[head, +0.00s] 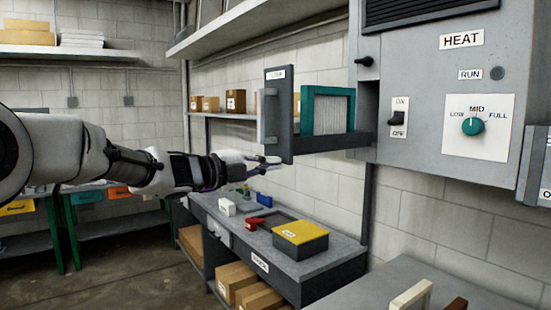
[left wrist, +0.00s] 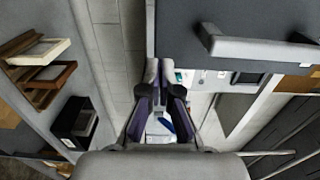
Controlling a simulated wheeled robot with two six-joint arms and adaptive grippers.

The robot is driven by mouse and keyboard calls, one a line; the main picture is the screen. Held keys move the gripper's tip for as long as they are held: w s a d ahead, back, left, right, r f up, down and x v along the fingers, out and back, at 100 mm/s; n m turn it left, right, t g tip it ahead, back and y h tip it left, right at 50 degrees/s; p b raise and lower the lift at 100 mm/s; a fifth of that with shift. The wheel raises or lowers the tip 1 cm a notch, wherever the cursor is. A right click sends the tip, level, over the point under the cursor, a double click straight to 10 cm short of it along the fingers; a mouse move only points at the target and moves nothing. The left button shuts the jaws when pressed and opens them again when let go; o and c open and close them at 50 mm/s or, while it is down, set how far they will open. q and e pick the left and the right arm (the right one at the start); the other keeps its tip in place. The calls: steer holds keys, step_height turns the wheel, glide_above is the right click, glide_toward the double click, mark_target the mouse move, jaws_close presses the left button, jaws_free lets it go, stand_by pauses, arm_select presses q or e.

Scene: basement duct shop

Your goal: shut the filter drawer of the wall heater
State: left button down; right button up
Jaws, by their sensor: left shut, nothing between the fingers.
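The grey wall heater (head: 440,80) hangs at the right in the head view. Its filter drawer (head: 279,118) stands pulled out to the left, with a labelled front panel and a light grey upright handle (head: 266,116). A teal-framed filter (head: 328,110) sits in the drawer. My left gripper (head: 272,162) is shut and empty by the lower edge of the drawer front; I cannot tell whether it touches. In the left wrist view its fingers (left wrist: 160,85) point just beside the drawer front (left wrist: 185,35), and the handle (left wrist: 255,49) shows at upper right. My right gripper is out of view.
Below the drawer is a workbench (head: 345,250) with a yellow-lidded box (head: 300,238) and small tools. A grey surface (head: 400,270) with upright frames lies at the lower right. A long shelf (head: 250,25) runs above. Open floor lies at the lower left.

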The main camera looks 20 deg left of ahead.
arm_select(q)
steer(key=shift+w+d+r, duration=0.2)
steer(key=shift+w+d, duration=0.3)
steer(key=shift+d, duration=0.1)
steer(key=shift+w+a+f, duration=0.15)
steer(key=shift+w+f, duration=0.05)
steer(key=shift+d+r, duration=0.1)
steer(key=shift+d, duration=0.1)
